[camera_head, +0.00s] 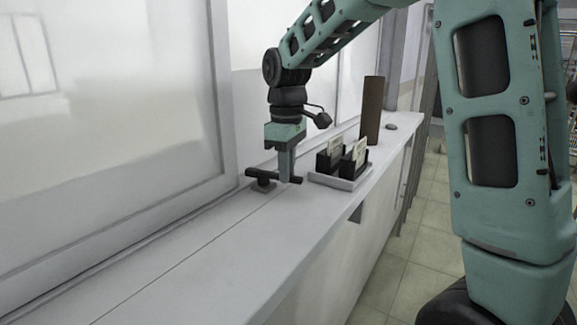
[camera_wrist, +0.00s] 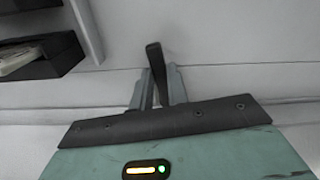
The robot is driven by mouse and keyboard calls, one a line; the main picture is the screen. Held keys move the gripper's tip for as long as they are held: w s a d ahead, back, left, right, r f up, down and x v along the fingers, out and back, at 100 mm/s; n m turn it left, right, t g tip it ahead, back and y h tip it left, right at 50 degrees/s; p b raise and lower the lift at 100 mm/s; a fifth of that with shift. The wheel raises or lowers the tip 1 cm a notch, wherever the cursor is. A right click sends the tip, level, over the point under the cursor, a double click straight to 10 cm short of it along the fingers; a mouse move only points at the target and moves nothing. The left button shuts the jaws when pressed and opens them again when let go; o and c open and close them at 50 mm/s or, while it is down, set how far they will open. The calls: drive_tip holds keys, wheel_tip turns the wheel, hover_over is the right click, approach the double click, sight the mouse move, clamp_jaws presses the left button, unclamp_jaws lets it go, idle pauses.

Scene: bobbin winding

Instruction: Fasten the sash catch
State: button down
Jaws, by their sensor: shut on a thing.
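The sash catch (camera_head: 262,182) is a dark handle on a small round base, on the white sill by the window frame. Its bar (camera_head: 272,175) lies roughly level and reaches to the right into my gripper (camera_head: 288,180). My gripper points down and is shut on the bar. In the wrist view the dark bar (camera_wrist: 154,62) stands out between the two grey fingers of my gripper (camera_wrist: 158,82). The catch's base is hidden in the wrist view.
A white tray (camera_head: 345,183) with black holders and cards (camera_head: 357,152) stands just right of my gripper. A tall brown box (camera_head: 371,110) and a small grey object (camera_head: 390,126) are farther along. The sill (camera_head: 190,250) is clear at the near end.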

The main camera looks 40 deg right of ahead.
drive_tip(key=shift+s+a+m, duration=0.2)
drive_tip(key=shift+a+m, duration=0.25)
drive_tip(key=shift+m, duration=0.55)
drive_tip(key=c, duration=1.4)
unclamp_jaws()
drive_tip(key=shift+o, duration=0.2)
drive_tip(key=shift+r, duration=0.1)
wheel_tip(320, 180, up, 17)
drive_tip(key=b, duration=0.2)
drive_tip(key=shift+r, duration=0.15)
